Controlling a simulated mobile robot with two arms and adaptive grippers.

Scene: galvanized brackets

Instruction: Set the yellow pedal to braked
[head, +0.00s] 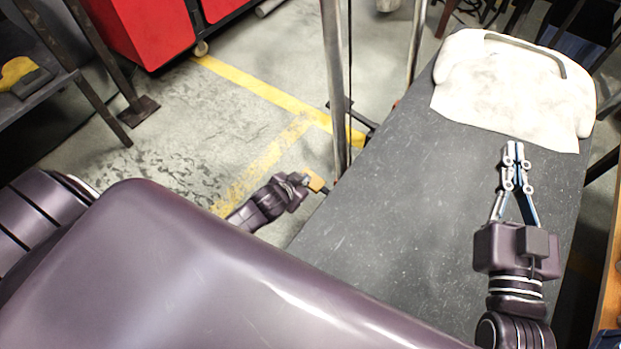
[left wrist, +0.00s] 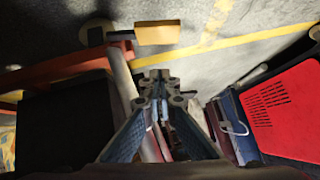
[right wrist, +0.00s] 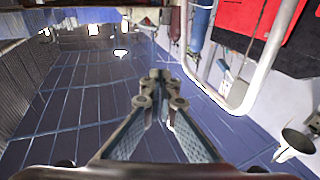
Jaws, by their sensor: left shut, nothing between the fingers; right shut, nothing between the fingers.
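The yellow pedal (head: 316,181) is low beside the left edge of the grey bed. In the left wrist view the pedal (left wrist: 157,34) is a yellow block at the end of a red bar (left wrist: 70,68), above the fingertips in the picture. My left gripper (head: 304,179) is right by the pedal in the head view, small and partly blended with it. In its wrist view the left gripper (left wrist: 158,77) is shut and empty, with a gap to the pedal in the picture. My right gripper (head: 515,148) is shut and empty over the bed.
The grey bed top (head: 420,200) fills the right, with a white pillow (head: 515,85) at its far end. Metal poles (head: 336,80) rise at its left side. Red cabinets (head: 150,30) stand at the back left. Yellow-striped floor lies clear between.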

